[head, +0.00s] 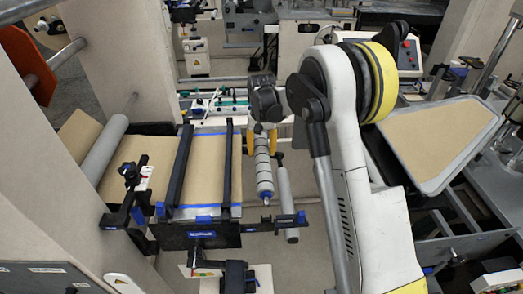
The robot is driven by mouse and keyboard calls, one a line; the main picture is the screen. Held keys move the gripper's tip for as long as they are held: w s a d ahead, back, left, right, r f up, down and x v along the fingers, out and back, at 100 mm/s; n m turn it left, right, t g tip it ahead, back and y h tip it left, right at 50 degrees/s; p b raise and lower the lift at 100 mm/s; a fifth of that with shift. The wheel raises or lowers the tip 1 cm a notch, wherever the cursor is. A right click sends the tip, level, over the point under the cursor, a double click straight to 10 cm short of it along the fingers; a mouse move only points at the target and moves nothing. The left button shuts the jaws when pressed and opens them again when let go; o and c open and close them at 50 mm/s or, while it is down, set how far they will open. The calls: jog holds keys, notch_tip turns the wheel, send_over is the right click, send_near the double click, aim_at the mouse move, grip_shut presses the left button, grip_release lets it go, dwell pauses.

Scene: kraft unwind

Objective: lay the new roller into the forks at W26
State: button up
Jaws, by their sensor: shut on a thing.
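My gripper (262,150) has yellow fingers and points down near the middle of the head view. It is shut on the new roller (264,174), a grey cylinder with lighter bands and a small blue tip at its near end. The roller runs from under the fingers toward the near side, right of the kraft web. A black bar with blue marks (272,222) lies just beyond the roller's near end in the picture. Whether it carries the forks at W26 I cannot tell; no W26 label is readable. Whether the roller touches any support is unclear.
A plain grey roller (284,190) lies close on the right of the held one. Two black bars cross the kraft web (205,170) on the left. A tray with a kraft-coloured surface (440,140) stands at the right. A large grey roller (105,150) is far left.

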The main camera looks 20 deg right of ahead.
jog(key=shift+f+b, duration=1.8)
jog(key=shift+f, duration=0.55)
jog(key=shift+f, duration=0.2)
jog(key=shift+f+b, duration=1.45)
jog(key=shift+f, duration=0.1)
jog(key=shift+f+b, duration=0.25)
jog(key=shift+b, duration=0.05)
jog(key=o, duration=1.4)
jog(key=shift+o, duration=0.2)
